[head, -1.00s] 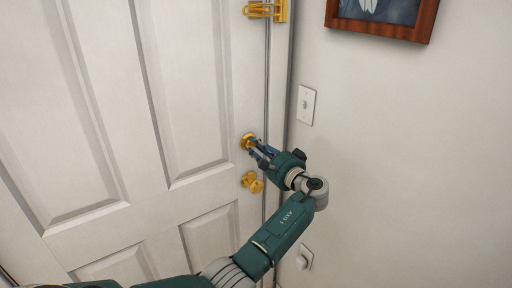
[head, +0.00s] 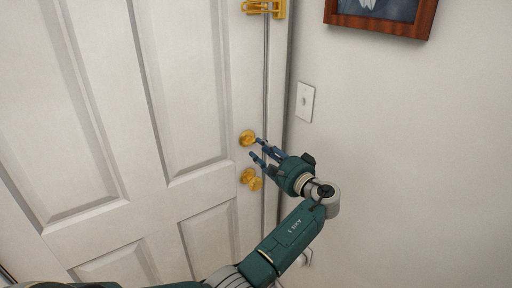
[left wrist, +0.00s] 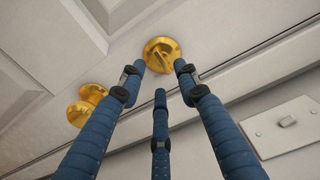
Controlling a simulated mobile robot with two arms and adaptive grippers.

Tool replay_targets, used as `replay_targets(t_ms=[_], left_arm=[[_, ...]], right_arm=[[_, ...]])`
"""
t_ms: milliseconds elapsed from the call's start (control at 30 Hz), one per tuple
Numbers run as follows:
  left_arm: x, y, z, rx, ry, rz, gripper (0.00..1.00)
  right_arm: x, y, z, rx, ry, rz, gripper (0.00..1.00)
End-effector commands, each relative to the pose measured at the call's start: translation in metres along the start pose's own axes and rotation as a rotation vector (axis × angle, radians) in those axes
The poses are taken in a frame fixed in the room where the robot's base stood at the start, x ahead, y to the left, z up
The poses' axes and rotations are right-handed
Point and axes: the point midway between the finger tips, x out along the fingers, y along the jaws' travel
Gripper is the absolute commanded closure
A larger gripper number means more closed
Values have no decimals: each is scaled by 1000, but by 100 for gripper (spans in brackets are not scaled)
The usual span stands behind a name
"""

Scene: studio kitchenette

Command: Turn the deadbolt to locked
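The brass deadbolt (head: 247,138) is on the white door (head: 195,85), above the brass knob (head: 251,179). In the left wrist view the deadbolt (left wrist: 161,54) shows its round plate and a raised thumb-turn lying at a slant across it. My left gripper (head: 256,148) is open and empty. Its blue fingers are spread, with the tips just off the deadbolt, below and to its right in the head view. In the left wrist view, two fingertips flank the lower part of the plate and a third is below it. My right gripper is out of view.
A brass latch (head: 264,8) is higher on the door edge. A light switch (head: 305,103) and a framed picture (head: 382,14) are on the wall at right. The door knob (left wrist: 88,102) is close to the left finger in the wrist view.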

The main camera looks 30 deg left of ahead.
Motion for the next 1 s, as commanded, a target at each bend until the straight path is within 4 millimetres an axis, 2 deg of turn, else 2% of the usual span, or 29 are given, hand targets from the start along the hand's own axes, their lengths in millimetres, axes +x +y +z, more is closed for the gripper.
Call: replay_targets(t_ms=[33, 200, 400, 567, 1000], left_arm=[[-13, 1, -1, -2, 4, 3, 68], [-48, 2, -1, 1, 3, 4, 68], [-73, 2, -1, 1, 1, 4, 68], [-80, 2, 0, 1, 0, 3, 68], [-79, 2, 0, 2, 0, 3, 68]], right_arm=[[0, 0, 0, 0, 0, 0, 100], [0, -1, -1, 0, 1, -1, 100], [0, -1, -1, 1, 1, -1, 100], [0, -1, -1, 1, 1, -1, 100], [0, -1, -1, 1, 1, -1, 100]])
